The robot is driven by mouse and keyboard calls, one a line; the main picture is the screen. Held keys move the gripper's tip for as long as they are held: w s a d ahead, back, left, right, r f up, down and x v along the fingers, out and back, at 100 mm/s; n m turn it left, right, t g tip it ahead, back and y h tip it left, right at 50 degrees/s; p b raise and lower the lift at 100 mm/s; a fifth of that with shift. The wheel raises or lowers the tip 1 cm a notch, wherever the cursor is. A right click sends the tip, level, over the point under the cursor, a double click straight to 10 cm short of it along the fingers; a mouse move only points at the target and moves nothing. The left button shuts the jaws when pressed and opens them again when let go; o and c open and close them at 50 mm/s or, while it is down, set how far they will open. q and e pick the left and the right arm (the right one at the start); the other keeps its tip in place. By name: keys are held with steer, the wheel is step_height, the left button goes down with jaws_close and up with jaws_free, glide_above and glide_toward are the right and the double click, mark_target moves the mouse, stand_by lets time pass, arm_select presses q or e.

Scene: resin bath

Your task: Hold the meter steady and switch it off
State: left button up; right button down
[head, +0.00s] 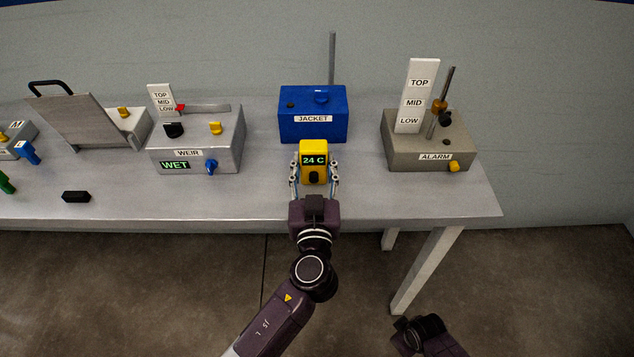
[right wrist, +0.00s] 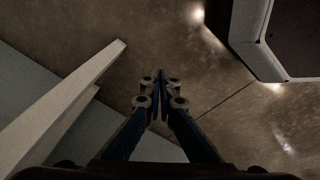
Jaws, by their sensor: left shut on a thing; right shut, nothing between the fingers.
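The yellow meter (head: 314,149) is in the middle of the head view, at the table's front part before the blue box. Its dark screen reads "24 C" in green, and a black knob shows below the screen. My left gripper (head: 315,176) is shut on the meter, with one finger on each side of it. My right arm shows only in part at the bottom of the head view, off the table. In the right wrist view my right gripper (right wrist: 160,88) is shut and empty above the floor.
Behind the meter stands the blue JACKET box (head: 312,128). The grey WEIR box (head: 197,140) reads "WET" at left; the ALARM box (head: 427,145) is at right. A black block (head: 76,197) lies at front left. The table (head: 400,205) is bare between meter and right corner.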

steer(key=w+a+r+n, duration=0.2)
steer(key=w+r, duration=0.1)
steer(key=r, duration=0.4)
steer(key=w+a+r+n, duration=0.2)
steer(key=w+r+n, duration=0.15)
steer(key=r, duration=0.25)
steer(key=s+a+r+n, duration=0.1)
steer(key=a+r+n, duration=0.15)
steer(key=r, duration=0.55)
steer(key=a+r+n, duration=0.1)
steer(key=r+n, duration=0.2)
steer(key=r, duration=0.6)
steer(key=w+a+r+t+y, duration=0.1)
steer(key=w+a+r, duration=0.2)
steer(key=r, duration=0.5)
steer(key=w+a+r+m+t+y, duration=0.1)
steer(key=w+a+r, duration=0.2)
steer(key=a+r, duration=0.2)
steer(key=w+a+r+m+t+y, duration=0.1)
steer(key=w+a+r, duration=0.3)
steer(key=r, duration=0.7)
steer(key=shift+a+r+t+y, duration=0.2)
steer(key=shift+t+y, duration=0.4)
